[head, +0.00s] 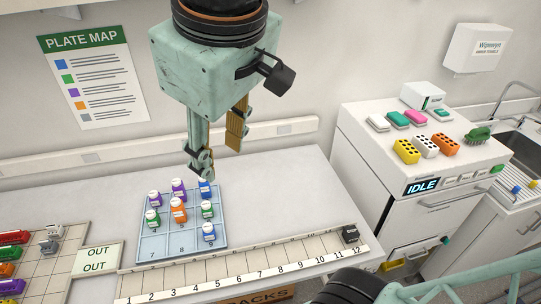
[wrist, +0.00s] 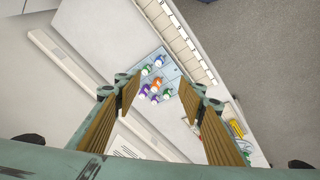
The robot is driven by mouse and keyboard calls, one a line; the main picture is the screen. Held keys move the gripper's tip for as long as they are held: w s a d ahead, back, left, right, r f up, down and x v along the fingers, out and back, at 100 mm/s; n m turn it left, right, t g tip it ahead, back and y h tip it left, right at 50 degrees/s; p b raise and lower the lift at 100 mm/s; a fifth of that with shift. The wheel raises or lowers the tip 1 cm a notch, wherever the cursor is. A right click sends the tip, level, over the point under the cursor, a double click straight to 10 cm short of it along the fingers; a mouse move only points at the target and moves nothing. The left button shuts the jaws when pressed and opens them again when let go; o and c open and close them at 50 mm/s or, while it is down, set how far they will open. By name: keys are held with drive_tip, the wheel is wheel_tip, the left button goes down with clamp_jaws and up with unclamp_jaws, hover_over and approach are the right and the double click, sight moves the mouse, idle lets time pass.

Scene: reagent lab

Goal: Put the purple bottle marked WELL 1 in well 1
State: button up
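Two purple bottles stand on a blue tray (head: 150,250) among other bottles in the head view: one at the back left (head: 155,199), one right of it and farther back (head: 178,186). Their labels are too small to read, so I cannot tell which is marked WELL 1. A long strip numbered 1 to 12 (head: 200,272) lies in front; its well 1 (head: 131,285) at the left end looks empty. My gripper (head: 220,148) is open and empty above the tray's back edge, apart from the bottles. The wrist view shows its fingers (wrist: 165,100) wide apart, bottles far beyond.
Blue, green and orange bottles crowd the tray; one blue bottle (head: 208,232) stands at cell 9. A black block (head: 350,233) sits at the strip's 12 end. An OUT panel (head: 97,258) and a rack of coloured items (head: 50,272) are left. A white machine (head: 425,165) stands right.

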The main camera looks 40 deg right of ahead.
drive_tip(key=s+a+m+y, duration=0.1)
drive_tip(key=s+a+m, duration=0.1)
drive_tip(key=s, duration=0.5)
drive_tip(key=shift+a+f+m, duration=0.15)
drive_tip(key=shift+a+m, duration=0.15)
drive_tip(key=shift+a, duration=0.2)
